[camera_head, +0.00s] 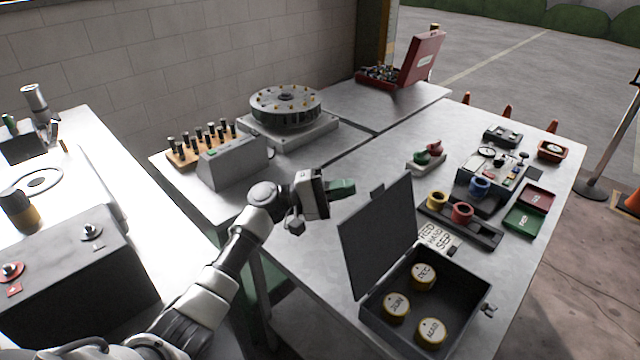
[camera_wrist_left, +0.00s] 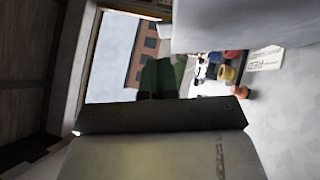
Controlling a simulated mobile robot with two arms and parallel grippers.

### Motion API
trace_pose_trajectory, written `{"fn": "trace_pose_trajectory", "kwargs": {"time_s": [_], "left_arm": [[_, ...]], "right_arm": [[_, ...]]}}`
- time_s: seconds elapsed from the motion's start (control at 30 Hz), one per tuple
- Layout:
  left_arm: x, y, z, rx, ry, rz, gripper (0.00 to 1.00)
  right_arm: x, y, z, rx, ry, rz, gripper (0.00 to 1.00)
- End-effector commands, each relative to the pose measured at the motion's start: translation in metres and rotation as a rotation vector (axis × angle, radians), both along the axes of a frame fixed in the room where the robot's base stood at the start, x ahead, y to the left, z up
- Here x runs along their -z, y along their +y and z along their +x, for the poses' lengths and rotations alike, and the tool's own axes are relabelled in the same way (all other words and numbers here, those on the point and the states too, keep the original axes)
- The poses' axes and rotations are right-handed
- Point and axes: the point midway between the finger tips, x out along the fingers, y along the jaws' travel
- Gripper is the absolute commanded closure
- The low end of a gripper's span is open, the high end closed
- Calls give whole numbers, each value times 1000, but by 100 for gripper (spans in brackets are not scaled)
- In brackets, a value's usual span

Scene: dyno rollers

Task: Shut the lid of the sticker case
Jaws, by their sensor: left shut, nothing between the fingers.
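The case that I take for the sticker case (camera_head: 372,318) is a dark grey box at the front of the metal table, with several round yellow-rimmed pieces with labelled tops inside. Its lid (camera_head: 378,238) stands open, steeply upright on the left side of the box. My left gripper (camera_head: 345,188) is shut and empty, with green fingertips, in the air just beyond and left of the lid's upper edge, apparently apart from it. In the left wrist view its dark green fingers (camera_wrist_left: 157,76) are together. A grey panel, probably the lid, fills the upper right there. My right gripper is not in view.
A black tray with coloured rings (camera_head: 462,213) and a paper note (camera_head: 437,236) lie right of the lid. A grey control box (camera_head: 233,162) and a round roller drum (camera_head: 286,107) stand behind my left arm. A red open case (camera_head: 420,58) is at the far back.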

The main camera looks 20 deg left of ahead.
Motion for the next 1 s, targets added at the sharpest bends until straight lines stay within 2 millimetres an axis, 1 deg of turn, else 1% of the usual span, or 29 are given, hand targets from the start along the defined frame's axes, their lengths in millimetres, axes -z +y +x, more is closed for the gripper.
{"fn": "trace_pose_trajectory", "kwargs": {"time_s": [0.03,0.2,0.33,0.77,0.87,1.0], "left_arm": [[-6,-8,-5,3,3,0,100],[-9,-23,-10,1,3,1,100],[-9,-27,-12,1,3,2,100],[-10,-29,-12,1,-1,10,100],[-13,-33,-14,1,-10,30,100],[-20,-44,-18,2,-31,87,100]], "right_arm": [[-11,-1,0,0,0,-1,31],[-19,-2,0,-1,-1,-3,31],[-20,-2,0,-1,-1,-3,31],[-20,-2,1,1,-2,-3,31],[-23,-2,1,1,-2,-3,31],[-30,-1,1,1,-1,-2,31]]}}
